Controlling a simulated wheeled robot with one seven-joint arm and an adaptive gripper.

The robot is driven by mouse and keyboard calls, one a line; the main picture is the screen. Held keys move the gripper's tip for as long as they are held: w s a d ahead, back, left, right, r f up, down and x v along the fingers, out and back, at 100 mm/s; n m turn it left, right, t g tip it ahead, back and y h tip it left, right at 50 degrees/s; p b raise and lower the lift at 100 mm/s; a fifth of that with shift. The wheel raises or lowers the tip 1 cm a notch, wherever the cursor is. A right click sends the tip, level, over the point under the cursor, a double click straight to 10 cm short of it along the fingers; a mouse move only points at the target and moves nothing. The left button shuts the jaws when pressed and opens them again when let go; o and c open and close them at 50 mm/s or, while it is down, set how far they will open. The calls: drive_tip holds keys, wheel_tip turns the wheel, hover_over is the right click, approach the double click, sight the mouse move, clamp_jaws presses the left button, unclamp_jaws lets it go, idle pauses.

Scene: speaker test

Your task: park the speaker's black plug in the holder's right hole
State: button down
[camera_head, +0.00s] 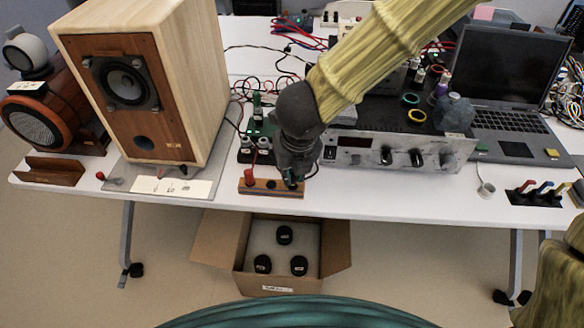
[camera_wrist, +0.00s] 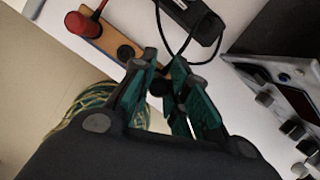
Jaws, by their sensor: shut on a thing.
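The holder (camera_head: 262,190) is a small wooden block with a blue stripe at the front edge of the table; it also shows in the wrist view (camera_wrist: 104,38). A red plug (camera_head: 250,178) stands upright in its left hole. A round black socket or hole (camera_wrist: 126,52) lies to the right of it. My gripper (camera_head: 291,183) is over the holder's right end, fingers pointing down. It is shut on the black plug (camera_wrist: 158,87), mostly hidden between the fingertips. I cannot tell whether the plug is in a hole. The wooden speaker (camera_head: 175,80) stands at left.
A black cable (camera_wrist: 186,55) loops close to my fingertips. A black terminal box (camera_wrist: 193,14) lies behind the holder. A silver amplifier (camera_head: 360,152) stands close on the right. Below the table edge is an open cardboard box (camera_head: 222,240).

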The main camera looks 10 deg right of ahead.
drive_tip(key=shift+f+b, duration=0.5)
drive_tip(key=shift+f, duration=0.25)
drive_tip(key=c, duration=1.3)
unclamp_jaws()
drive_tip(key=shift+r, duration=0.1)
drive_tip(key=shift+r+p, duration=3.7)
